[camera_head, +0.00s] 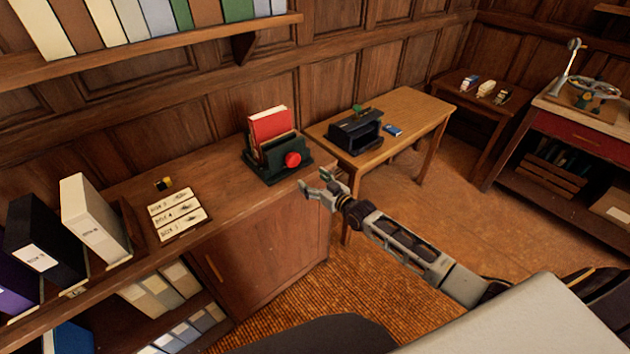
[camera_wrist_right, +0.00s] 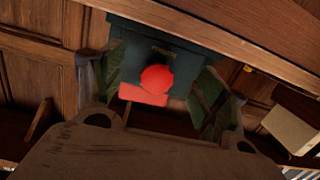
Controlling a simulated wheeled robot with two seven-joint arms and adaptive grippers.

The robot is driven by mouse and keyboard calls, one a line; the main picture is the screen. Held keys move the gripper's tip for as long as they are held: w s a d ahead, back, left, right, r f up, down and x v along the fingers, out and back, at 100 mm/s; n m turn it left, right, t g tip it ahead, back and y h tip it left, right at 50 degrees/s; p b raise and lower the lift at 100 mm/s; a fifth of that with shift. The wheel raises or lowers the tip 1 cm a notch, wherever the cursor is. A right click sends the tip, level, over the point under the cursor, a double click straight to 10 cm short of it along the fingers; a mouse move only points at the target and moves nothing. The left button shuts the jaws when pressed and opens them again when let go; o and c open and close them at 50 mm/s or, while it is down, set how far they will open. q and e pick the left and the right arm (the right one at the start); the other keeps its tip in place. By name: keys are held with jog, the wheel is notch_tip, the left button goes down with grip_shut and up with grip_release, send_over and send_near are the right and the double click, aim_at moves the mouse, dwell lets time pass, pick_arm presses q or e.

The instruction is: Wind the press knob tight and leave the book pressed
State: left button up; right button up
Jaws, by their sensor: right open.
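The dark green press (camera_head: 275,165) stands on the wooden cabinet top near its right end. A red book (camera_head: 269,124) stands upright in it. The round red knob (camera_head: 292,159) is on the press's front side. My right gripper (camera_head: 322,189) is open and empty, in front of the press and apart from the knob. In the right wrist view the red knob (camera_wrist_right: 157,79) lies between the two open fingers (camera_wrist_right: 157,95), beyond their tips, with the press body (camera_wrist_right: 165,42) behind it. Whether the book is clamped cannot be seen. My left gripper is not in view.
White labelled cards (camera_head: 177,214) lie on the cabinet top (camera_head: 225,190), with binders (camera_head: 95,218) at the left. A wooden table (camera_head: 425,108) with a black device (camera_head: 355,132) stands to the right. Open floor (camera_head: 400,215) lies beneath my right arm.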

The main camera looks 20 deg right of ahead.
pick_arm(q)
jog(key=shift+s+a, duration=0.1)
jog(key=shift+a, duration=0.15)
pick_arm(e)
jog(key=r, duration=0.2)
jog(key=r+t, duration=0.1)
jog(key=shift+s+a+r+m, duration=0.2)
jog(key=shift+s+a+m, duration=0.1)
jog(key=shift+s+a, duration=0.05)
jog(key=shift+s+a+r, duration=0.1)
